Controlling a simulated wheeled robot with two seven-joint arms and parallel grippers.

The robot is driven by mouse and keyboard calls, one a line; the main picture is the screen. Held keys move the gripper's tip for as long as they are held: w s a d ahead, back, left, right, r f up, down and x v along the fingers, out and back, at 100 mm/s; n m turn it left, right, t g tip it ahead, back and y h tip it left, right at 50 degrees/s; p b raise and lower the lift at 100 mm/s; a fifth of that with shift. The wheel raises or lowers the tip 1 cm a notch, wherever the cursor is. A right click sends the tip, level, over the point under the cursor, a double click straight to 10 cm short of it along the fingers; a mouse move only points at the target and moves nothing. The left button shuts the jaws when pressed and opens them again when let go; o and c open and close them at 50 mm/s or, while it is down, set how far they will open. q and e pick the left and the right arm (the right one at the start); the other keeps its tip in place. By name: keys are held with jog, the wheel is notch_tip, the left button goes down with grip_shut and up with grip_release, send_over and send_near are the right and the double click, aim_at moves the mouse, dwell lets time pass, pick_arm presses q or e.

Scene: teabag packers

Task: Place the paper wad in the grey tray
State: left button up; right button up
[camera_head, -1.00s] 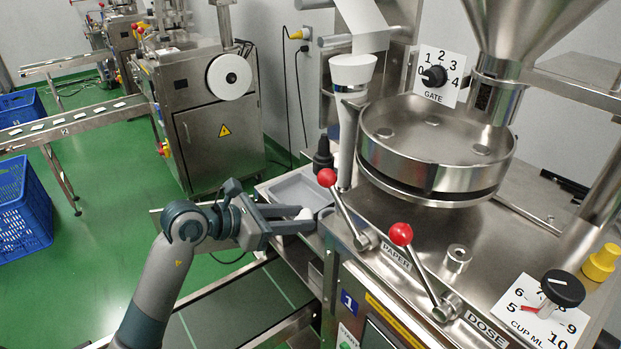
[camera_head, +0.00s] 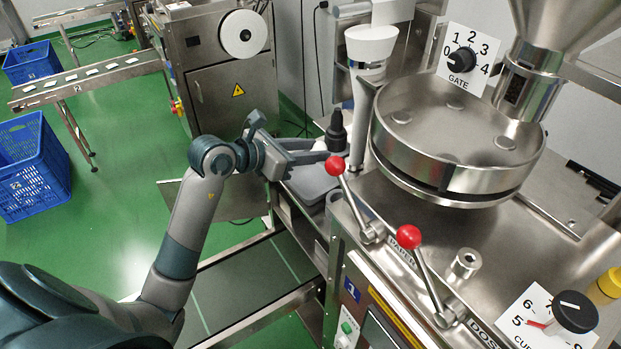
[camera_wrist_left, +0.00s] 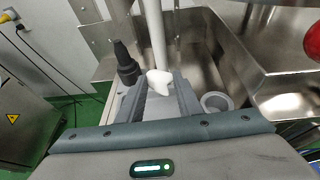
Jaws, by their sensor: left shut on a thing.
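My left gripper (camera_head: 322,151) is shut on the white paper wad (camera_head: 319,146), near the back edge of the grey tray (camera_head: 313,183). In the left wrist view the wad (camera_wrist_left: 159,82) sits between the fingertips of the gripper (camera_wrist_left: 160,88). The gripper hides the back part of the tray in the head view. I cannot tell the exact height of the wad above the tray. My right gripper is not in view.
A dark bottle-shaped thing (camera_head: 336,132) stands close behind the fingers, and shows in the left wrist view (camera_wrist_left: 126,64). A red-knobbed lever (camera_head: 335,166) rises right of the tray. The steel machine with its round drum (camera_head: 455,150) fills the right side.

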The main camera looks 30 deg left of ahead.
pick_arm(q)
jog(key=p, duration=0.1)
send_over(311, 189)
jog(key=shift+f, duration=2.85)
jog(key=shift+f+p, duration=0.4)
jog(key=shift+f, duration=1.4)
jog(key=shift+s+f, duration=0.1)
jog(key=shift+f, duration=0.25)
